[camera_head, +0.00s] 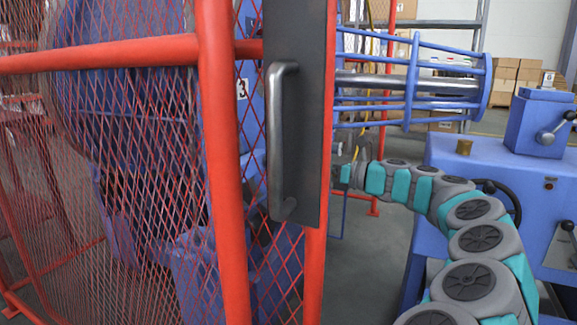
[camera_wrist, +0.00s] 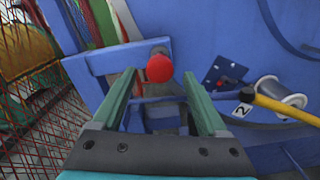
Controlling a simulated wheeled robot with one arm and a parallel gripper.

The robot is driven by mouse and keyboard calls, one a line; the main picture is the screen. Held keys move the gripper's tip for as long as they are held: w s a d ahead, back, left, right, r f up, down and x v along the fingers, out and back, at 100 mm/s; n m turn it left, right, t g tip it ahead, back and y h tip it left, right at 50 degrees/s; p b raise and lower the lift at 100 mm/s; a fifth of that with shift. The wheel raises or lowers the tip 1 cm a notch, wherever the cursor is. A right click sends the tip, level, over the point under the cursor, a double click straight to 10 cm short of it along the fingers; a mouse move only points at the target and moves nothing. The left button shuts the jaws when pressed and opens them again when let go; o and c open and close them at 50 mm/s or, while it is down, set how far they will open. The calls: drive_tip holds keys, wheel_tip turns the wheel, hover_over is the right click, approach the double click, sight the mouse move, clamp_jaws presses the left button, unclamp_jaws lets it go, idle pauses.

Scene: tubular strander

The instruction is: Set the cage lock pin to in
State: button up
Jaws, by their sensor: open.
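In the wrist view, a red round knob (camera_wrist: 160,68), which looks like the handle of the cage lock pin, sits on a dark stem at a blue bracket (camera_wrist: 95,68). My gripper (camera_wrist: 159,78) is open, its two green fingers reaching toward the knob, one on each side in the picture. I cannot tell whether the fingertips are level with the knob or short of it. No contact shows. Whether the pin is in or out cannot be told. In the head view, the end of my arm passes behind the red guard frame, and my gripper and the knob are hidden.
The red mesh guard (camera_head: 223,160) with its grey handle (camera_head: 279,140) stands close in front. Right of the knob are a dark plate (camera_wrist: 226,78), a metal spool (camera_wrist: 281,94) and a yellow-and-black bar (camera_wrist: 288,109). A blue machine (camera_head: 470,170) stands beside my arm.

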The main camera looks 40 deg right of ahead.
drive_tip(key=shift+x, duration=1.8)
clamp_jaws()
